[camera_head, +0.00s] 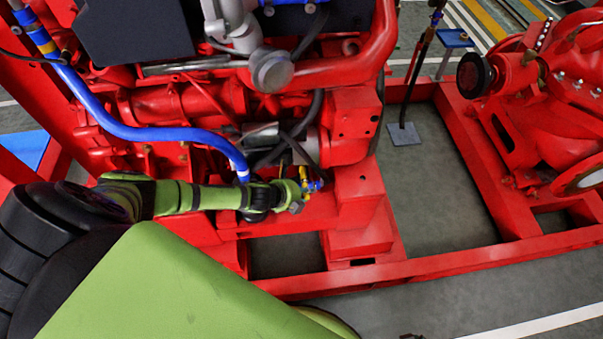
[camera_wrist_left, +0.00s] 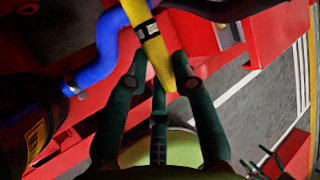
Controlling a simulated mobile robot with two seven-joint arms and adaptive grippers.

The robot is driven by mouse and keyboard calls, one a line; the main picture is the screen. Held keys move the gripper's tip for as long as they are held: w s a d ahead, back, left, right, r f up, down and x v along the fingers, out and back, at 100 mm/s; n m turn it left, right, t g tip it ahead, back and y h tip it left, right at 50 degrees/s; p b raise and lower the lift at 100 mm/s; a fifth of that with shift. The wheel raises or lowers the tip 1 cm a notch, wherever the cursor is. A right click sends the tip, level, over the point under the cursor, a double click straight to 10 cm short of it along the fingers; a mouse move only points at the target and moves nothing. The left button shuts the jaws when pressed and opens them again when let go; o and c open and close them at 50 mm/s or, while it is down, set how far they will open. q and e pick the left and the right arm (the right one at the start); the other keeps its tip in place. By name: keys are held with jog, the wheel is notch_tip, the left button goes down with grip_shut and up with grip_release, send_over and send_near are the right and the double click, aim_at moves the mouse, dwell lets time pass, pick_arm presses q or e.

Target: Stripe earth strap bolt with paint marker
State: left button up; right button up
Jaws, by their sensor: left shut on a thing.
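My left gripper (camera_head: 307,186) is at the lower side of the red engine, near the red frame. In the left wrist view its dark green fingers (camera_wrist_left: 158,84) are shut on the yellow paint marker (camera_wrist_left: 150,45), which has a black and white band. A small yellow part of the marker (camera_head: 304,174) shows at the fingertips in the head view. I cannot pick out the earth strap bolt in either view. Dark green fingers at the lower right of the left wrist view look like my right gripper (camera_wrist_left: 265,160); their opening is unclear.
A blue hose (camera_head: 150,132) runs along the engine just above my left arm. The red base frame (camera_head: 430,268) has open gaps over the grey floor. A red pump (camera_head: 560,90) stands at the right.

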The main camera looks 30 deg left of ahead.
pick_arm(q)
jog(key=shift+s+d+p, duration=0.25)
jog(key=shift+s+d, duration=0.25)
jog(key=shift+s, duration=0.15)
jog(key=shift+s+d+p, duration=0.25)
jog(key=shift+s+d, duration=0.2)
jog(key=shift+s, duration=0.2)
jog(key=shift+r, duration=0.1)
